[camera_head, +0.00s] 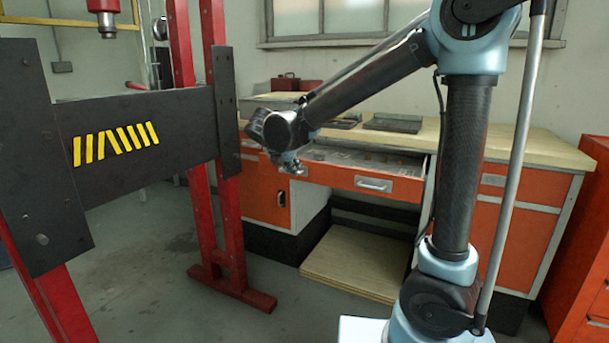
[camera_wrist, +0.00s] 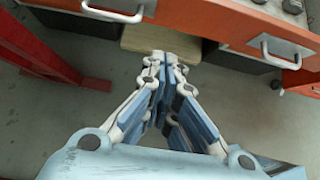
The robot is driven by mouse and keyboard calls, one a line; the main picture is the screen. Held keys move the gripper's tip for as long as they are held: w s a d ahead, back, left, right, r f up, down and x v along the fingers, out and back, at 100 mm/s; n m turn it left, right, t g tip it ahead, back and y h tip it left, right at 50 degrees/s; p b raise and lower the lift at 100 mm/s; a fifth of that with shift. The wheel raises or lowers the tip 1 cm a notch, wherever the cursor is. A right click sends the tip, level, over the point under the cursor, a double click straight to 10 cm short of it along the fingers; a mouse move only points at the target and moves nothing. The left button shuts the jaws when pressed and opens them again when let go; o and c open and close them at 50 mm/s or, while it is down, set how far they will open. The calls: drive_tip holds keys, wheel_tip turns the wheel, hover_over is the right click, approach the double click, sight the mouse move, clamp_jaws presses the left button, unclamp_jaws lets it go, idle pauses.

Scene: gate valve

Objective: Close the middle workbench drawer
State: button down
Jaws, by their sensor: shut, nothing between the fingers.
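The middle workbench drawer (camera_head: 345,180) is pulled out, with an orange front and a silver handle (camera_head: 373,184). Small items lie inside it. In the wrist view its orange front (camera_wrist: 210,20) crosses the top, with one handle at the upper left (camera_wrist: 113,13) and another at the right (camera_wrist: 280,53). My gripper (camera_head: 297,169) hangs at the left part of the drawer in the head view and hides some of it. In the wrist view my gripper (camera_wrist: 165,58) is shut and empty, its tips below the front between the two handles. I cannot tell whether it touches the drawer.
The wooden workbench top (camera_head: 480,142) carries a grey tray (camera_head: 393,123) and a red toolbox (camera_head: 285,82). A wooden board (camera_head: 350,262) lies low under the drawer. A red and black press frame (camera_head: 130,140) stands close on the left. An orange cabinet (camera_head: 585,250) stands at the right.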

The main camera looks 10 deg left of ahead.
approach(312, 180)
wheel_tip(312, 180, down, 3)
drive_tip(key=shift+w+d+f, duration=0.1)
drive_tip(key=shift+w+d, duration=0.2)
drive_tip(key=shift+w, duration=0.45)
drive_tip(key=shift+w+d+f, duration=0.1)
drive_tip(key=shift+w+d, duration=0.25)
drive_tip(key=shift+w, duration=0.35)
drive_tip(key=shift+w+a, duration=0.1)
